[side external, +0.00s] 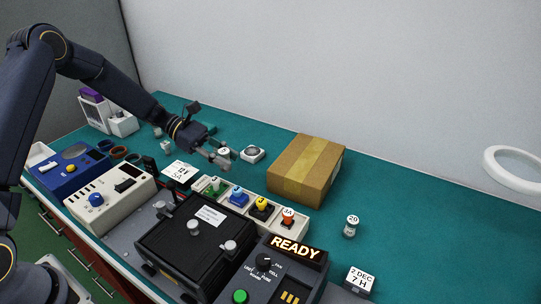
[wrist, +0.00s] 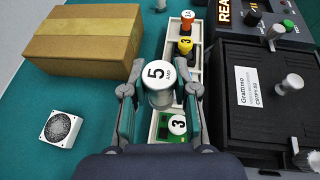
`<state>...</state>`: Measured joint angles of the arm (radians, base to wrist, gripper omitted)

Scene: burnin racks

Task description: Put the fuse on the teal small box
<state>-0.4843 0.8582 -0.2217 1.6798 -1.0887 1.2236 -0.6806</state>
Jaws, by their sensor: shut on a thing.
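A fuse (wrist: 160,82), a pale cylinder with a white top marked "5 AMP", sits between the two fingers of my gripper (wrist: 160,92) in the wrist view. My gripper is shut on it. In the side external view the fuse's white top (side external: 224,152) shows at the fingertips of my gripper (side external: 217,160), behind the row of small bins. A small teal shape (side external: 209,128) shows partly behind my gripper in the side external view; I cannot tell for certain that it is the teal small box. No teal box is clear in the wrist view.
A cardboard box (side external: 305,168) and a white fan (side external: 252,153) stand near my gripper. The bin row (side external: 275,222) holds several coloured pieces. A black fixture (side external: 190,245) lies in front. Another fuse (side external: 351,226) stands at the right, near bare mat.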

